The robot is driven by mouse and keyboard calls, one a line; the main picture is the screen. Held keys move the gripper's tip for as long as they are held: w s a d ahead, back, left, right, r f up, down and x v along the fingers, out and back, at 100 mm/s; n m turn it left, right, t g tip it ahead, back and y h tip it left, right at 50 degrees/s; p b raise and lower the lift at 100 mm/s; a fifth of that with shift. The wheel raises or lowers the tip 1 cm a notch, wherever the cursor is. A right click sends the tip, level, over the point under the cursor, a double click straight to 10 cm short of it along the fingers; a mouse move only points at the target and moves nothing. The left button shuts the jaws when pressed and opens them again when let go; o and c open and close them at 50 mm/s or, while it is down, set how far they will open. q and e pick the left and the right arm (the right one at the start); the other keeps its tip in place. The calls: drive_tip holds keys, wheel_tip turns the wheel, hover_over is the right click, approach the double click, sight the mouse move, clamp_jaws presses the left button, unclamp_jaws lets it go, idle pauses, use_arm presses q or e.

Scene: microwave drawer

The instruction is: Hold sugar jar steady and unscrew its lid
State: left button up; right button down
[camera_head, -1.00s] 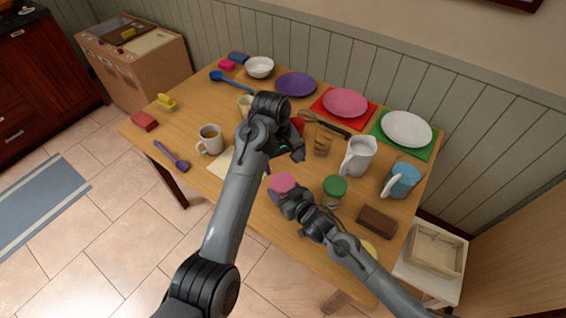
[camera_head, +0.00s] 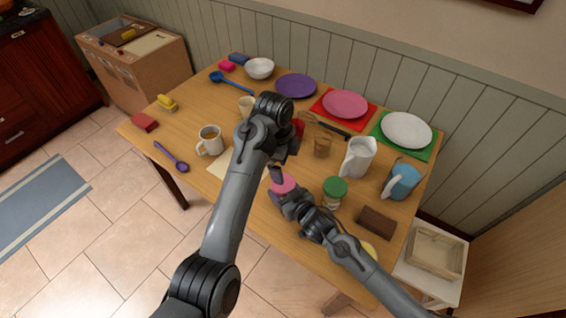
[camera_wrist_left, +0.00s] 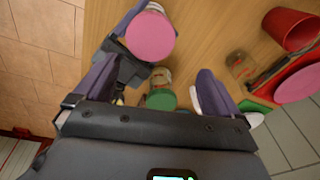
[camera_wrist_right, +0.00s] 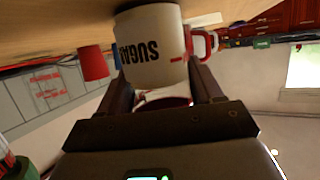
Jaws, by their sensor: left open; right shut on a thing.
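The sugar jar has a pink lid (camera_head: 284,184) and stands near the table's front edge. In the right wrist view its pale body (camera_wrist_right: 150,45) shows the word SUGAR upside down. My right gripper (camera_head: 285,199) is shut around the jar body below the lid. My left gripper (camera_head: 277,171) is open, just above and beside the pink lid. In the left wrist view the pink lid (camera_wrist_left: 150,37) lies beyond the open fingers, off toward the left one, with nothing seen gripped. Part of the jar is hidden by my right gripper.
A green-lidded jar (camera_head: 335,187) stands close on the right, with a brown block (camera_head: 377,222) beyond it. A white pitcher (camera_head: 358,158), a blue pitcher (camera_head: 402,182) and a glass (camera_head: 322,147) are behind. A mug (camera_head: 210,140) stands left.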

sight(283, 193)
use_arm(q)
drive_tip(key=m, duration=0.4)
drive_tip(key=shift+s+a+r+y, duration=0.1)
drive_tip(key=shift+s+y, duration=0.2)
drive_tip(key=shift+y, duration=0.1)
drive_tip(key=m, duration=0.2)
drive_tip(key=shift+s+a+m+y, duration=0.1)
drive_tip(key=shift+s+m+y, duration=0.05)
drive_tip(key=shift+m+y, duration=0.2)
drive_tip(key=shift+f+m, duration=0.25)
drive_tip(key=shift+f, duration=3.7)
drive_tip(key=c, duration=1.1)
drive_tip(key=shift+o, duration=0.2)
drive_tip(key=n, duration=0.6)
drive_tip(key=shift+n, duration=0.4)
